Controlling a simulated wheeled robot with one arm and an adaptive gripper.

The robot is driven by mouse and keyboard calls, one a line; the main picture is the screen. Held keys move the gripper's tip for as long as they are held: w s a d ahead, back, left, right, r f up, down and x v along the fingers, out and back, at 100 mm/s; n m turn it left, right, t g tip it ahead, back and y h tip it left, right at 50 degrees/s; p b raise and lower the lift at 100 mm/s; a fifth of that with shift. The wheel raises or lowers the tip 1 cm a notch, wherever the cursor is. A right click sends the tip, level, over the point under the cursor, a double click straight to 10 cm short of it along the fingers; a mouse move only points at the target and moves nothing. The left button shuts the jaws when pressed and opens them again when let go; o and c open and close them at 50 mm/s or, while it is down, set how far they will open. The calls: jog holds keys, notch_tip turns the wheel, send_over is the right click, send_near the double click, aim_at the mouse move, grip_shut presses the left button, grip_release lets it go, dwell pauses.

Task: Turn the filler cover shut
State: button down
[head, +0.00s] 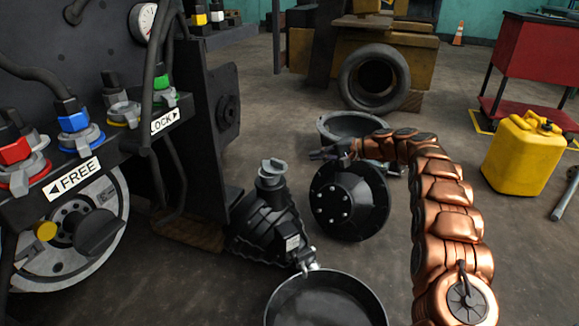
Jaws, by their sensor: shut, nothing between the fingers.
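A grey cap with a raised grip tab, which looks like the filler cover (271,172), sits on top of a black ribbed housing (268,228) near the middle of the head view. I cannot tell from here how far it is turned. My copper arm reaches up from the lower right and bends left. My gripper (316,155) is at its end, to the right of the cap and a little higher in the picture, apart from it. Its small dark fingers are shut and empty.
A black panel with coloured valves (74,122) and FREE and LOCK labels stands left. A black bolted disc (350,200) is below my gripper, with a grey basin (352,123) behind. A black pan (325,302) is in front. A yellow can (522,155) stands right.

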jog(key=w+d+f+t+y+b, duration=0.2)
jog(key=w+f+y, duration=0.1)
jog(key=w+f, duration=0.2)
jog(key=shift+w+f+y+b, duration=0.15)
jog(key=shift+f+y+b, duration=0.2)
jog(key=shift+f, duration=0.4)
